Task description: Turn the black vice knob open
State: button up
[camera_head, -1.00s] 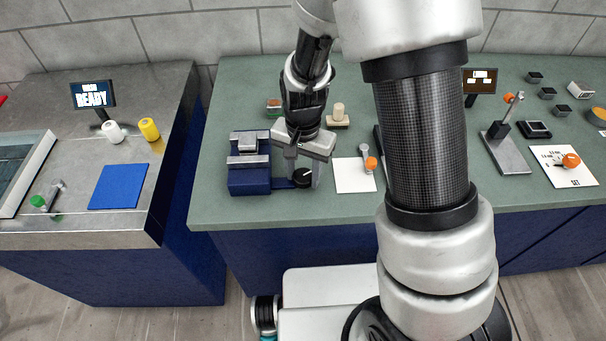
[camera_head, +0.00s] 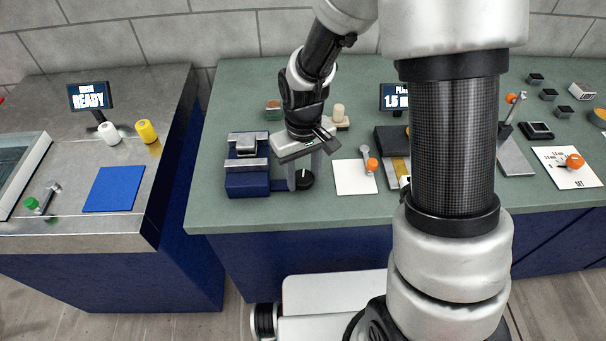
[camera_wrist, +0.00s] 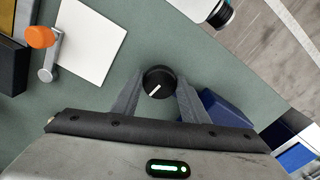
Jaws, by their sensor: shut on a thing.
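The black vice knob (camera_wrist: 158,83) is round with a white pointer line on its top. In the wrist view it sits between the two fingers of my gripper (camera_wrist: 160,95), which is shut on it. In the head view my gripper (camera_head: 304,180) reaches down to the knob (camera_head: 306,180), at the right end of the vice's blue base. The vice (camera_head: 248,165) has grey metal jaws on a dark blue body, left of my gripper. In the wrist view a blue part of the vice (camera_wrist: 222,108) shows to the right of the fingers.
A white card (camera_head: 353,180) with an orange-knobbed lever (camera_head: 372,164) lies right of the knob. A wooden block with a peg (camera_head: 338,115) stands behind. The bench's front edge is close to the knob.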

aim_at(303, 177)
jog(key=shift+n, duration=0.9)
jog(key=o, duration=1.1)
jog(key=shift+c, duration=0.2)
jog(key=shift+r, duration=0.1)
notch_tip(303, 177, up, 17)
jog(key=p, duration=0.1)
jog(key=shift+r, duration=0.15)
